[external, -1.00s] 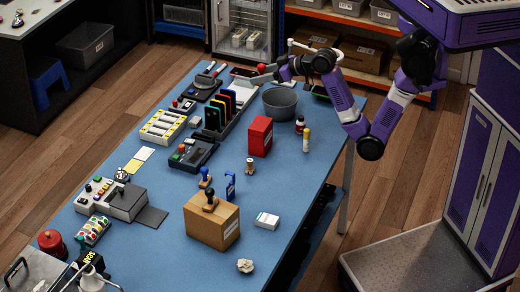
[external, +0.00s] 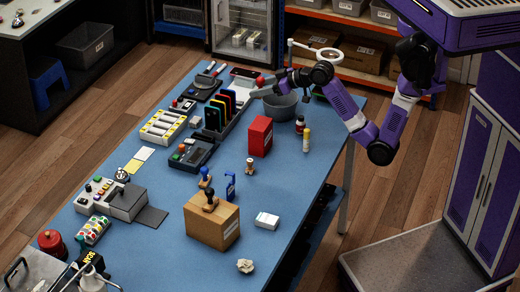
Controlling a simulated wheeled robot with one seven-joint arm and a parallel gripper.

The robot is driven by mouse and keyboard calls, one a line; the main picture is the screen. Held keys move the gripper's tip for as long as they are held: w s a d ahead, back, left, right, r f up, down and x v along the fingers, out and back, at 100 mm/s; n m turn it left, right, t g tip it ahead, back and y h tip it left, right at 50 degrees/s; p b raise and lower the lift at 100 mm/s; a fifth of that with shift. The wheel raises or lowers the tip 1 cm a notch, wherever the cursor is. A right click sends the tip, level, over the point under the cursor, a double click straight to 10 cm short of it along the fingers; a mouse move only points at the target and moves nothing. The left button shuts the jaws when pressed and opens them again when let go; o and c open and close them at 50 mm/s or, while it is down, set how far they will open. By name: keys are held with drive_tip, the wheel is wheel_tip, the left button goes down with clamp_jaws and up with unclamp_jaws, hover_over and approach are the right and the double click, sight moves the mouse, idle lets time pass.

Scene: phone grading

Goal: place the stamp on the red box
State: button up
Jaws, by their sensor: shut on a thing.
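The red box (external: 260,137) stands upright on the blue table, right of the black organizer. My gripper (external: 261,87) is shut on a small red-topped thing (external: 260,80), held up above the table behind the red box. It is too small to tell for sure whether this is a stamp. Other stamps stand in view: a dark-handled one (external: 210,200) on the cardboard box (external: 212,226), a blue-knobbed one (external: 204,178) behind it, and a small wooden one (external: 250,166) in front of the red box.
A grey bin (external: 281,106) stands beside my gripper, behind the red box. The organizer with coloured phones (external: 228,107) is to the left. Small bottles (external: 306,140) stand right of the red box. The table between the wooden stamp and the bottles is clear.

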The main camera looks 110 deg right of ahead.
sight(260, 123)
wheel_tip(260, 123, down, 12)
drive_tip(key=shift+f, duration=0.1)
idle(0.4)
drive_tip(key=o, duration=1.4)
drive_tip(key=shift+f, duration=0.1)
drive_tip(key=shift+c, duration=0.2)
